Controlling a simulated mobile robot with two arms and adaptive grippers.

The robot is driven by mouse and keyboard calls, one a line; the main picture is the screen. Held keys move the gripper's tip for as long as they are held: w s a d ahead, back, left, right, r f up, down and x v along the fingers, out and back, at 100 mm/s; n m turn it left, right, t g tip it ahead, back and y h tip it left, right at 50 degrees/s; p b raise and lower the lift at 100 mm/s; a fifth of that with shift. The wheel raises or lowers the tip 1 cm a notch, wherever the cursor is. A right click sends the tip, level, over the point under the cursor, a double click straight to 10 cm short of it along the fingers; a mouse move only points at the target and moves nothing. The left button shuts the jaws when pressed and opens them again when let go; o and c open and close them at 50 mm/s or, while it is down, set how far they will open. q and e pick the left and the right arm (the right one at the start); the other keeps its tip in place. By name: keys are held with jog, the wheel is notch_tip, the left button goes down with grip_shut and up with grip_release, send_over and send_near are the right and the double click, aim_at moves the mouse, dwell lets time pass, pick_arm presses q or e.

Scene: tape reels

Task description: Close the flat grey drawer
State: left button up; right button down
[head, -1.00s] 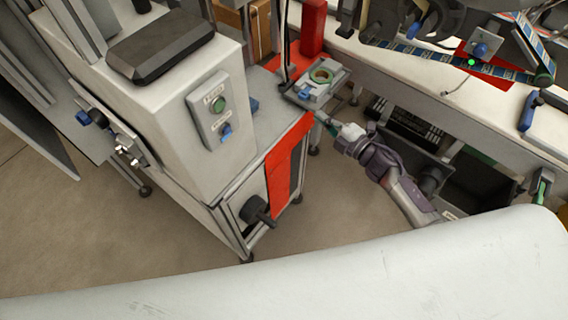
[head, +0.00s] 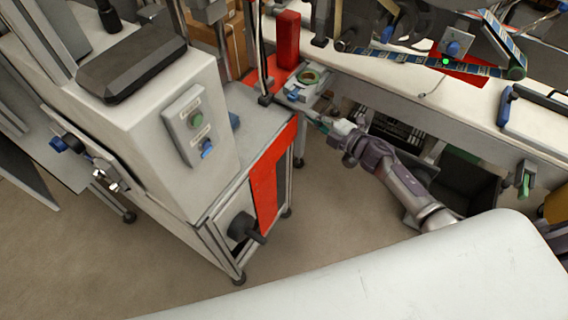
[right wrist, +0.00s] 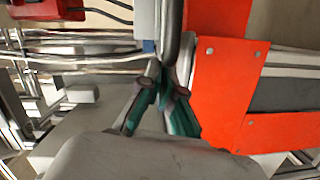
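A flat light-grey drawer or tray (head: 322,88) sticks out from the long white bench in the head view, with a green ring and a blue part on it. I cannot tell exactly how far out it is. My right gripper (head: 318,122) is just below its near edge, beside the red-edged cabinet corner. Contact with the drawer cannot be judged. In the right wrist view, the teal-padded fingers (right wrist: 165,92) converge and their tips look together, next to a grey bar. Nothing is clearly held. My left gripper is not in view.
A white machine cabinet (head: 165,165) with a red strip (head: 265,185) and a black crank handle (head: 245,228) stands at the left. A red block (head: 288,40) stands on the bench behind. Open dark bins lie under the bench (head: 465,185). Bare floor lies in front.

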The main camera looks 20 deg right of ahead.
jog(key=shift+w+d+r, duration=0.1)
jog(key=shift+d+r, duration=0.05)
jog(key=shift+d, duration=0.25)
jog(key=a+f+v, duration=0.1)
jog(key=v, duration=1.1)
jog(key=s+d+f+m+g+h, duration=0.1)
jog(key=s+f+m+g+h, duration=0.25)
jog(key=f, duration=0.65)
jog(key=s+d+f+m+h, duration=0.2)
jog(key=s+f+m, duration=0.35)
jog(key=f, duration=0.35)
jog(key=s+d+f+m+g+h, duration=0.1)
jog(key=s+f+m+h, duration=0.3)
jog(key=f, duration=0.6)
jog(key=s+a+f+m+g, duration=0.2)
jog(key=s+f, duration=0.3)
jog(key=s, duration=0.4)
jog(key=s+a+f+m+g, duration=0.2)
jog(key=s+a+f+g, duration=0.2)
jog(key=s, duration=0.6)
jog(key=s+a+f+m+g, duration=0.2)
jog(key=s+a+f, duration=0.3)
jog(key=s, duration=0.5)
jog(key=shift+s+f+g, duration=0.15)
jog(key=shift+f+g, duration=0.2)
jog(key=shift+g, duration=0.4)
jog(key=shift+y, duration=0.25)
